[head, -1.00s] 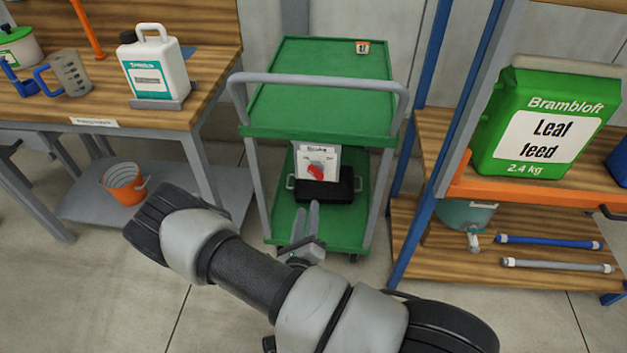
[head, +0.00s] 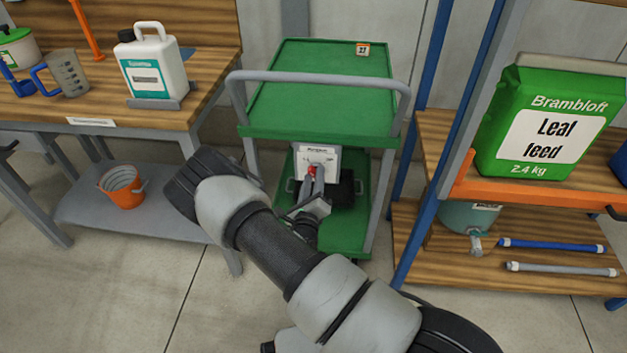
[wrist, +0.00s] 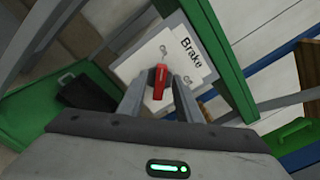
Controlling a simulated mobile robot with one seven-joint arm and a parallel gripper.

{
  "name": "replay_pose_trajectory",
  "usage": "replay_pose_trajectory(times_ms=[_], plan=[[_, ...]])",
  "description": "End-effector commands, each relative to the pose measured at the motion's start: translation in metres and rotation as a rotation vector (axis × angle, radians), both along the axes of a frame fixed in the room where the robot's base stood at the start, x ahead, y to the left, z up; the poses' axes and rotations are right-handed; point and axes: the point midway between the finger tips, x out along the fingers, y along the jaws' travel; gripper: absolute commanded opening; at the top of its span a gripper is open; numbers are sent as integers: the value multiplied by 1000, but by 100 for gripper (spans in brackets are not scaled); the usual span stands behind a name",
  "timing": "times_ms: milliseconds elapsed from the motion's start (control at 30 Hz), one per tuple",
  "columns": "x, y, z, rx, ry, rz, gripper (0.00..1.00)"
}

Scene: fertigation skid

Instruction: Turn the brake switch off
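The brake switch is a red knob (wrist: 158,83) on a white panel (wrist: 182,47) marked "Brake" in the wrist view. The panel stands on the lower shelf of the green trolley. In the head view only a bit of the red knob (head: 312,170) shows behind my fingers. My gripper (wrist: 160,90) has its fingers apart, one on each side of the knob, with a gap visible. I cannot tell whether either finger touches it.
A black case (head: 344,188) sits beside the panel. The green trolley's top (head: 320,85) and grey push handle (head: 318,79) are above my gripper. The workbench (head: 210,75) is on the left. A shelf rack with a blue post (head: 420,130) stands close on the right.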

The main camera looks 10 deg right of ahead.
Motion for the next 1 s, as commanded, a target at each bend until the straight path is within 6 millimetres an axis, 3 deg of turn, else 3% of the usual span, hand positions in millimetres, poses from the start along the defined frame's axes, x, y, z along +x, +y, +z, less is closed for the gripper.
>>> replay_pose_trajectory(times_ms=[67,267,667,1000], plan=[[0,0,0,0,0,0,31],[0,0,0,0,0,0,0],[-1,0,1,52,-17,0,0],[-1,-1,4,283,-93,-1,0]])
